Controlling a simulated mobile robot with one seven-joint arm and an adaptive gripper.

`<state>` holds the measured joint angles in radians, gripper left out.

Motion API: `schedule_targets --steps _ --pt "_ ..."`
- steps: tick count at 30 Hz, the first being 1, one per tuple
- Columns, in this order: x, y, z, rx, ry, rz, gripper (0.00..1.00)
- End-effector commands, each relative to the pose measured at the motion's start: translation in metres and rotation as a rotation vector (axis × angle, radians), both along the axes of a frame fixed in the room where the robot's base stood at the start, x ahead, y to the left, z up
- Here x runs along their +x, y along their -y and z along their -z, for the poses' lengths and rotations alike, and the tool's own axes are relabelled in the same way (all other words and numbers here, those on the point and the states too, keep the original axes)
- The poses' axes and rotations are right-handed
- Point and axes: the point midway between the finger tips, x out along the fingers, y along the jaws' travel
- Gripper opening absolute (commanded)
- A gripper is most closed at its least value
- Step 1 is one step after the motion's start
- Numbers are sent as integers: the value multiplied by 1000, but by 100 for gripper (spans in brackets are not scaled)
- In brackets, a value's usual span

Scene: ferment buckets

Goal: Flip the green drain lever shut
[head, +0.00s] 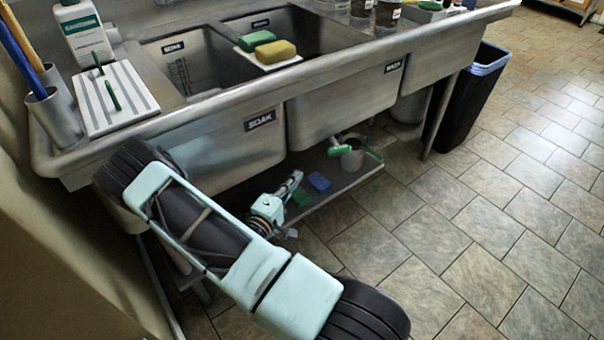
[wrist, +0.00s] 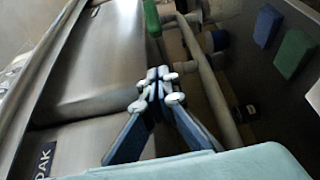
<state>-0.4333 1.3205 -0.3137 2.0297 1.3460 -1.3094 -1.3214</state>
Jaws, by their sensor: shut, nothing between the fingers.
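A green handle (wrist: 152,20), which looks like the drain lever, shows at the top of the wrist view beside grey drain pipes (wrist: 195,70). Its exact angle is hard to tell. In the head view a green piece (head: 340,151) shows under the sink's front edge, probably the same lever. My gripper (head: 295,177) reaches under the basin marked SOAK (head: 235,130). In the wrist view its fingertips (wrist: 156,84) are together with nothing between them. They are apart from the green handle, which lies beyond them.
A dark bin (head: 463,105) stands at the right. The tiled floor in front is clear.

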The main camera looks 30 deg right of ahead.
Motion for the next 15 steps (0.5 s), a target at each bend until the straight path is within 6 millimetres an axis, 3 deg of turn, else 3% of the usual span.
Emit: schedule_targets --steps 11,15 --pt "39 71 1 0 4 3 0" --pt "34 92 1 -1 0 3 0"
